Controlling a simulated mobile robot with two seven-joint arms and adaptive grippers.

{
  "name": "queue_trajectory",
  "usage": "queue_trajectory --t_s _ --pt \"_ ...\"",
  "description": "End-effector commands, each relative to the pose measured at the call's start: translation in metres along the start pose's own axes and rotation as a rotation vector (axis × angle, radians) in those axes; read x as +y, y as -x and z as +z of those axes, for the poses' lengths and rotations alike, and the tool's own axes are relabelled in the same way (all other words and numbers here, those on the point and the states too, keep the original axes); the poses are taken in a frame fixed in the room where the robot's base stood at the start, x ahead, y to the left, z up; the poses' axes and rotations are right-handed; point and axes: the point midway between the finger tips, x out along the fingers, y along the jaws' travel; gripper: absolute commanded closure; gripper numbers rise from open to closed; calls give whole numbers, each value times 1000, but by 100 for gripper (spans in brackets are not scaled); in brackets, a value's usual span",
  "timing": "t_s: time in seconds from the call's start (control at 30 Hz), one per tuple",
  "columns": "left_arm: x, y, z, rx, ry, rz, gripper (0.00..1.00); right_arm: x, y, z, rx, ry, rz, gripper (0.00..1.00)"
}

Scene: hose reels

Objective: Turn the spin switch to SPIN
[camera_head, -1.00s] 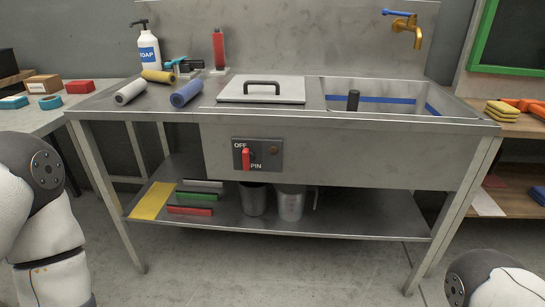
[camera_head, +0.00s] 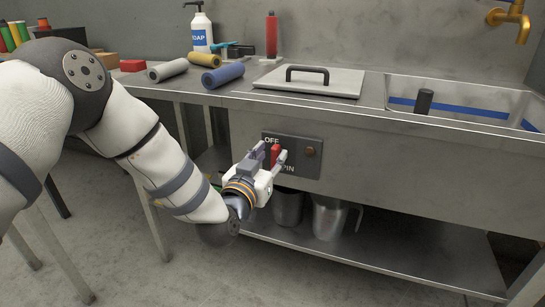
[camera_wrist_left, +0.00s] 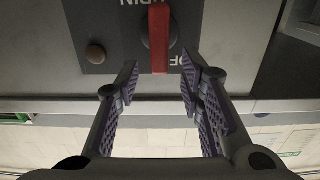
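The spin switch is a red upright handle (camera_head: 276,152) on a dark panel (camera_head: 299,166) on the sink unit's front. OFF is printed at its upper left, and SPIN, partly hidden, is below. The left wrist view shows the panel upside down, with the red handle (camera_wrist_left: 159,40) standing straight. My left gripper (camera_head: 272,157) is at the panel. In the left wrist view, its fingers (camera_wrist_left: 158,68) are open, one on each side of the handle's end, with gaps visible. My right gripper is not in view.
A round brown button (camera_head: 311,151) sits right of the switch. Above are a lidded worktop (camera_head: 320,85), coloured rolls (camera_head: 223,76) and a soap bottle (camera_head: 201,32). Metal jugs (camera_head: 328,217) stand on the lower shelf. The unit's front right of the panel is clear.

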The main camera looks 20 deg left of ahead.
Motion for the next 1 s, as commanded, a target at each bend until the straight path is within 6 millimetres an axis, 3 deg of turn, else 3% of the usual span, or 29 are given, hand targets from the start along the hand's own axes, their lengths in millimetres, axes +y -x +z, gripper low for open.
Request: queue_trajectory --t_s 0.13,0.37,0.53,1.0 --pt "0 -12 1 -2 0 0 65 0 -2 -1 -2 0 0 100" --pt "0 -13 0 -2 0 0 65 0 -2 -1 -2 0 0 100" --pt "0 -13 0 -2 0 0 100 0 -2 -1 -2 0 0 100" --pt "-2 -13 -1 -1 71 0 100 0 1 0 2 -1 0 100"
